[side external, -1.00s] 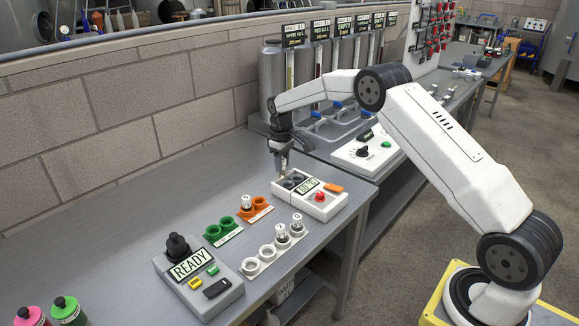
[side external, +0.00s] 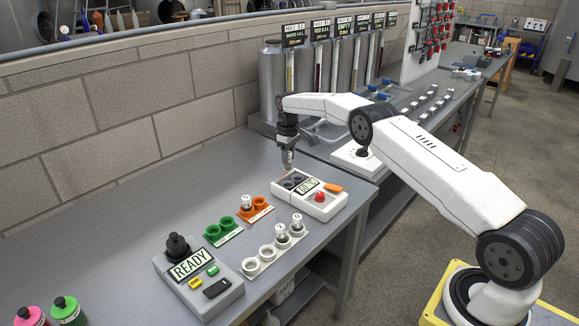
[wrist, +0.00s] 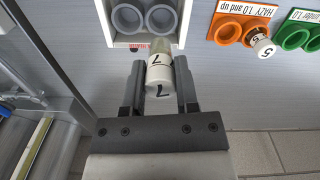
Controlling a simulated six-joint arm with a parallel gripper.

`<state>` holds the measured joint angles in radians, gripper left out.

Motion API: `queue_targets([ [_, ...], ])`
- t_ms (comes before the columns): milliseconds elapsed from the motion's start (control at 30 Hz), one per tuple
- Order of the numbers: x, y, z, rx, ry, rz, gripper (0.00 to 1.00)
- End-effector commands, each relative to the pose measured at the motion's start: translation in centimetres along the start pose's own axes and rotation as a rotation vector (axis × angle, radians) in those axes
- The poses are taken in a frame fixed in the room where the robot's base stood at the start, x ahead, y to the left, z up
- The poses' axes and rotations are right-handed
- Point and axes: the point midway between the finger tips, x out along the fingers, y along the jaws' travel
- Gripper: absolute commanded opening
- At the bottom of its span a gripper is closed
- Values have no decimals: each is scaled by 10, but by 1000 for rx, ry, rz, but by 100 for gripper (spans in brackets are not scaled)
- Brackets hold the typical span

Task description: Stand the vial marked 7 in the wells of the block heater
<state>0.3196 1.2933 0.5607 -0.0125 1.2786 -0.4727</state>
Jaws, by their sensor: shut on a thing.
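The vial marked 7 (wrist: 158,76) is held between the two fingers of my gripper (wrist: 160,82) in the wrist view, with its white numbered cap toward me. The block heater (wrist: 185,12) is a white box at the top of that view, with two round grey wells that look empty. The vial's far end overlaps the heater's near edge there, below the right well. In the side view my gripper (side external: 288,166) is over the back-left end of the block heater (side external: 325,208). The vial is too small to make out there, and its height over the heater cannot be told.
An orange rack (side external: 262,212) holds one vial, marked 5 in the wrist view (wrist: 262,45). A green rack (side external: 222,232) looks empty. A white rack (side external: 252,268) holds two vials. A meter reading READY (side external: 220,295) stands in front. Metal tanks (side external: 272,75) stand behind.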

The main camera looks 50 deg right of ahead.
Motion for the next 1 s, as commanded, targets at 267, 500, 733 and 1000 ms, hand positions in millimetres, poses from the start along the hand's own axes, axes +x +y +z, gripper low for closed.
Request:
queue_targets([
  [267, 6, 0, 0, 0, -1, 0, 0],
  [500, 21, -1, 0, 0, 0, 0, 0],
  [733, 35, -1, 0, -1, 0, -1, 0],
  [1000, 40, -1, 0, -1, 2, 0, 0],
])
